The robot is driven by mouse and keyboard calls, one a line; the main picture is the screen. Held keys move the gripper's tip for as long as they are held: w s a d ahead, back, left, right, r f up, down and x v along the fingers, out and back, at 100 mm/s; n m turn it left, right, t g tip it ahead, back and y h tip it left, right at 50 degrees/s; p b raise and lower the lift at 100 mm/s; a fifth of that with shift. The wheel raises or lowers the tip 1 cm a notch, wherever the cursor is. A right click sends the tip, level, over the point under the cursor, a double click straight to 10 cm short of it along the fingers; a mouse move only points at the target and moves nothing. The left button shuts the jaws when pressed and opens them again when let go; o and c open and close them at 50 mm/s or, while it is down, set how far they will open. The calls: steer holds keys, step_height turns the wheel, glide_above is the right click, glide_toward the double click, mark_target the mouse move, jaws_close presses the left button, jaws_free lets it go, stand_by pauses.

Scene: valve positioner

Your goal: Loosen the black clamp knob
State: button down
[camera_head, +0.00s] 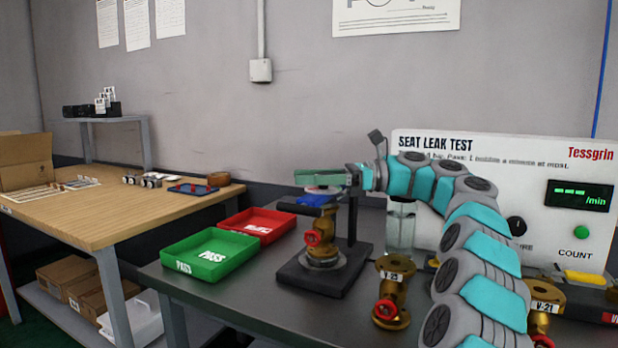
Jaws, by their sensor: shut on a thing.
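The clamp stand has a black base (312,278) and a black upright post (352,225) on the dark bench. A brass valve (326,225) stands upright on it with a red handwheel (313,238) facing front. A black clamp piece (300,208) and a blue part (316,200) sit at the valve's top. My arm reaches in from the right, and my gripper (318,178) lies level just above them, at the top of the stand. It is shut on what I take to be the black clamp knob, which is mostly hidden by the fingers.
A green PASS tray (211,272) and a red tray (283,218) are left of the stand. A tagged brass valve (392,295) stands close on its right. The seat leak test panel (480,148) is behind my arm. A wooden table (110,215) is at the left.

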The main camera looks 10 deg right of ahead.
steer(key=shift+g, duration=0.3)
stand_by(0.4)
steer(key=shift+c, duration=1.4)
jaws_free()
steer(key=shift+r, duration=0.1)
steer(key=shift+r, duration=1.5)
steer(key=shift+s+r, duration=0.1)
steer(key=shift+r, duration=0.05)
steer(key=shift+s+r+b, duration=0.15)
steer(key=shift+s+b, duration=0.2)
steer(key=shift+s, duration=0.45)
steer(key=shift+s+r+b, duration=0.1)
steer(key=shift+s+b, duration=0.2)
steer(key=shift+s, duration=0.5)
steer(key=s+r+b, duration=0.1)
steer(key=s, duration=1.1)
steer(key=shift+s+d, duration=0.35)
steer(key=shift+d, duration=0.05)
